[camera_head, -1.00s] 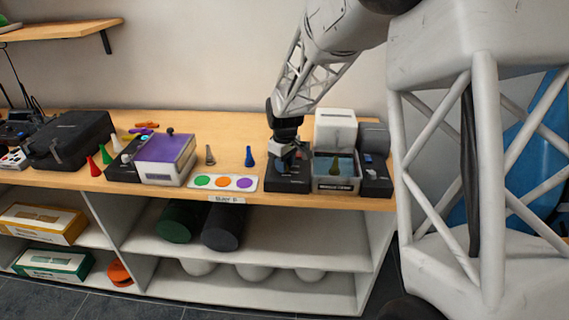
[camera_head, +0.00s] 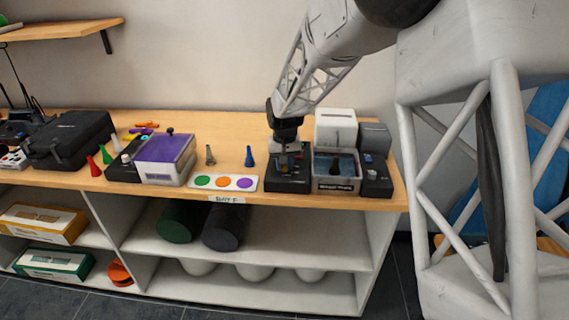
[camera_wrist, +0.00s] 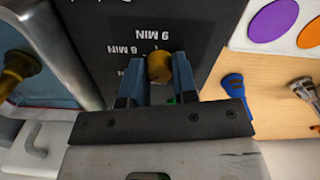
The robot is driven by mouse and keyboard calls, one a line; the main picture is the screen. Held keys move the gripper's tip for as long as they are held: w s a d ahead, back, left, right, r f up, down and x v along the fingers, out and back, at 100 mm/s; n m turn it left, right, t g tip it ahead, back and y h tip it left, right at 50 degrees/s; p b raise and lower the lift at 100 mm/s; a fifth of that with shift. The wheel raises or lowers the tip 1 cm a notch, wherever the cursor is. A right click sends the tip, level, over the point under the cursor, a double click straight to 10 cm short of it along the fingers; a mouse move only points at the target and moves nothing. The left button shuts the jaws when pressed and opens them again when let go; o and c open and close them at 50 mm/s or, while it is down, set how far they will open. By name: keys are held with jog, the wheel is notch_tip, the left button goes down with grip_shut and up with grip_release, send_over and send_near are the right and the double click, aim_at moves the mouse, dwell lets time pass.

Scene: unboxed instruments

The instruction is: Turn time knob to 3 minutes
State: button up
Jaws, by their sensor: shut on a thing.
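The time knob (camera_wrist: 159,66) is a small brass-coloured knob on a black panel (camera_wrist: 95,35). The panel carries white labels, upside down in the wrist view, among them "9 MIN" and "6 MIN"; a third is partly covered. My gripper (camera_wrist: 158,72) is shut on the knob, one blue-grey finger on each side. The knob's pointer cannot be made out, so its setting is unclear. In the head view my gripper (camera_head: 290,163) points down onto the black box (camera_head: 288,186) that bears the panel. A bit of green (camera_wrist: 171,100) shows between the fingers.
A grey-rimmed water bath (camera_head: 336,183) with a dark yellow cone inside stands right beside the box. The shelf's front edge is close.

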dwell(0.4)
jog(key=o, duration=0.9)
jog(key=shift+r, duration=3.9)
